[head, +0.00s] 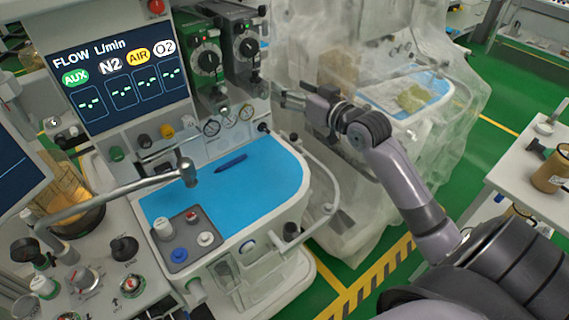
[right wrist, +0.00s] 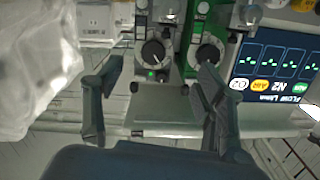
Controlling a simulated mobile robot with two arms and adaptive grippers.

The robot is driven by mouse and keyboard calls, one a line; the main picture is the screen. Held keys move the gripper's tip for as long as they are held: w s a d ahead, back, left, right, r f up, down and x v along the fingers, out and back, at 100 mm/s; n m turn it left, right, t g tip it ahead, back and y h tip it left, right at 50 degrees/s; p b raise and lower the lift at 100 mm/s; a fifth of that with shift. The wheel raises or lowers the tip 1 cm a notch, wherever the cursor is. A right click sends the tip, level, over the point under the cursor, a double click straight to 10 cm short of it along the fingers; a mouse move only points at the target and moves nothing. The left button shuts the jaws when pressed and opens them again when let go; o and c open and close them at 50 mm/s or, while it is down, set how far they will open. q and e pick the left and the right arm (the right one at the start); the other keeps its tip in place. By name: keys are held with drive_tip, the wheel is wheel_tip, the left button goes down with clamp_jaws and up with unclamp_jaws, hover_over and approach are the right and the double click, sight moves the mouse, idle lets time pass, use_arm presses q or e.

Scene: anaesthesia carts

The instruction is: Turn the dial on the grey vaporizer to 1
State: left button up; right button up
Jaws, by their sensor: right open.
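The grey vaporizer (head: 243,30) is the right one of two side by side on the anaesthesia machine. Its round black dial (head: 246,53) faces out; the scale is too small to read. In the right wrist view, which is upside down, this dial (right wrist: 153,52) is the left one, with a small green mark by it. My right gripper (head: 278,97) is open and empty, to the right of and below the dial in the head view, apart from it. In the right wrist view its fingers (right wrist: 160,80) spread with the grey dial between and beyond them. My left gripper is not in view.
A green-marked vaporizer (head: 205,62) with a similar dial stands close on the left. The flow screen (head: 118,75) is further left. Below is a blue worktop (head: 260,185) with a pen (head: 231,163). A plastic-covered cart (head: 440,120) stands behind my right arm.

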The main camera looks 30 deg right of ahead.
drive_tip(key=s+a+f+g, duration=0.2)
drive_tip(key=a+f, duration=0.1)
drive_tip(key=f, duration=0.5)
drive_tip(key=s+a+f+n+g, duration=0.1)
drive_tip(key=s+a+f+g, duration=0.1)
drive_tip(key=f, duration=0.6)
drive_tip(key=shift+s+a+f+g, duration=0.2)
drive_tip(key=shift+s+a+g, duration=0.2)
drive_tip(key=shift+s+a, duration=0.35)
drive_tip(key=s+a+f+n+g, duration=0.1)
drive_tip(key=s+a+f+g, duration=0.25)
drive_tip(key=s, duration=0.55)
drive_tip(key=s+a+f+g+h, duration=0.1)
drive_tip(key=s+a+f+g, duration=0.25)
drive_tip(key=s, duration=0.55)
drive_tip(key=s+a+f+n+g, duration=0.15)
drive_tip(key=s+a+f, duration=0.3)
drive_tip(key=s, duration=0.45)
wheel_tip(320, 180, down, 27)
drive_tip(key=s+g, duration=0.1)
drive_tip(key=g, duration=0.1)
drive_tip(key=s+d+f, duration=0.3)
drive_tip(key=s+f, duration=1.2)
drive_tip(key=s, duration=0.1)
drive_tip(key=shift+g, duration=0.45)
drive_tip(key=shift+s, duration=0.15)
